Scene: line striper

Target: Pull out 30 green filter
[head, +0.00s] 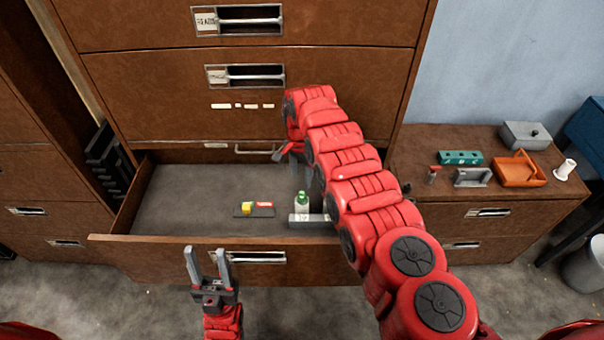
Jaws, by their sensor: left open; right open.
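An open brown drawer (190,243) holds a small bottle (301,205) with a green top and pale body. A grey block (299,221) lies beside it, partly hidden by my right arm. No label reading 30 is legible, and I cannot tell which thing is the filter. A green-teal block (460,157) with holes lies on the side cabinet. My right gripper (296,165) is over the drawer's rear part, pointing down, its open fingers faint and partly hidden. My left gripper (207,256) is open and empty in front of the drawer, fingers pointing up.
A dark flat piece (263,212) with yellow and red parts lies in the drawer. The drawer's left side is bare. On the side cabinet (425,195) stand an orange tray (518,172), a grey box (525,136) and a white spool (565,170). A bin stands far right.

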